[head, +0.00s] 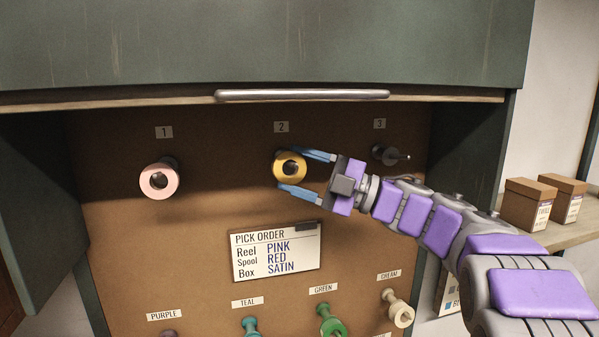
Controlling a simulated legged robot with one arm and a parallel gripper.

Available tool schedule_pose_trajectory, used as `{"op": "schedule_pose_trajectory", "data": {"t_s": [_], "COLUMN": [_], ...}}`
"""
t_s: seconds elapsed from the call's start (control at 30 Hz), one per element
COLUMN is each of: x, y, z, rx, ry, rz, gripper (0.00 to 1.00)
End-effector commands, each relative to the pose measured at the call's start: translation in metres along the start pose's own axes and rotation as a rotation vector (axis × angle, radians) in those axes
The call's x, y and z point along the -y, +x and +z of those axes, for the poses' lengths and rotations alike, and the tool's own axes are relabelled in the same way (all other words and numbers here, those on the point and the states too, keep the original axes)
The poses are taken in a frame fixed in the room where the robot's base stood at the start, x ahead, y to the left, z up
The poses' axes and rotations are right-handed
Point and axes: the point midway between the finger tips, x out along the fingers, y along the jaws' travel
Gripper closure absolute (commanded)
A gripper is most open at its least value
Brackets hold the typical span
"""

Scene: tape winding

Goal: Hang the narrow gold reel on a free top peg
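The narrow gold reel (289,168) is at top peg 2 on the brown pegboard, its round face toward me and a dark centre showing. My gripper (293,169) reaches in from the right. Its blue fingers are spread, one at the reel's upper right and one just below it. A small gap seems to show at the fingertips, but contact is hard to judge. Top peg 3 (391,156) is bare, to the right behind my wrist. A pink reel (158,181) hangs on top peg 1.
A cabinet door with a metal handle (302,95) is just above the pegs. A pick order card (276,252) is below peg 2. Coloured spools, including a green one (331,321) and a cream one (399,309), line the lower board. Boxes (527,204) stand at right.

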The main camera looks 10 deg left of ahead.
Motion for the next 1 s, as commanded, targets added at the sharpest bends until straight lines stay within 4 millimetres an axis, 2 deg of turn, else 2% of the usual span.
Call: {"op": "schedule_pose_trajectory", "data": {"t_s": [0.03, 0.3, 0.63, 0.77, 1.0], "x": [0.000, 0.000, 0.000, 0.000, 0.000], "y": [0.000, 0.000, -0.005, -0.022, -0.075], "z": [0.000, 0.000, 0.000, 0.002, 0.003], "rx": [0.000, 0.000, 0.001, 0.005, 0.007], "ry": [0.000, 0.000, 0.000, 0.000, -0.001], "rz": [0.000, 0.000, 0.000, 0.001, 0.002], "gripper": [0.33, 0.08, 0.08, 0.08, 0.08]}}
